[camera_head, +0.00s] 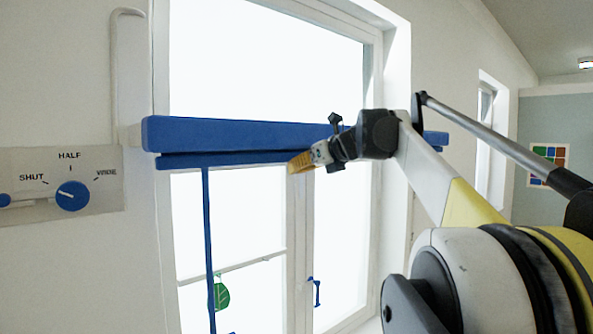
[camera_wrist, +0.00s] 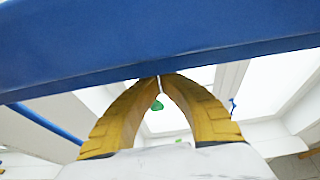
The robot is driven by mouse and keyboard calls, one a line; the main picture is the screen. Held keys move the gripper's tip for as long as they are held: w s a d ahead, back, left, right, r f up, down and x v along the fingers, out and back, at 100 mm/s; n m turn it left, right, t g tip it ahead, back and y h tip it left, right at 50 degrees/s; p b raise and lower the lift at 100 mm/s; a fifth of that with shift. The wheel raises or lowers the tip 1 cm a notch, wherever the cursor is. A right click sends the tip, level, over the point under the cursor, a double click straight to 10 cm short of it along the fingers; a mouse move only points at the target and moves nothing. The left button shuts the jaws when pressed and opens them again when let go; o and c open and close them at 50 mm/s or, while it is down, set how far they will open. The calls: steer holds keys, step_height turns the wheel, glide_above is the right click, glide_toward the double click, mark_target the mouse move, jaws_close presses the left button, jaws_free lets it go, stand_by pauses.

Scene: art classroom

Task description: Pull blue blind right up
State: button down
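The blue blind (camera_head: 240,135) is gathered into a long horizontal bar across the window, with bright glass above and below it. A thinner blue strip (camera_head: 225,160) runs along its underside. My gripper (camera_head: 292,163) is at the blind's lower edge, right of its middle. In the wrist view, the yellow fingers of my gripper (camera_wrist: 160,77) come together at their tips, just under the blue blind (camera_wrist: 160,42). The fingers look shut, with only a thin line between the tips. I see nothing clearly held; whether the tips touch the blind is unclear.
A blue window handle (camera_head: 316,290) is lower right.

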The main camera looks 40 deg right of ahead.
steer(key=s+b, duration=0.4)
steer(key=s, duration=0.5)
steer(key=shift+s+d+f+b, duration=0.15)
steer(key=shift+s+f+b, duration=0.1)
steer(key=shift+f+b, duration=0.15)
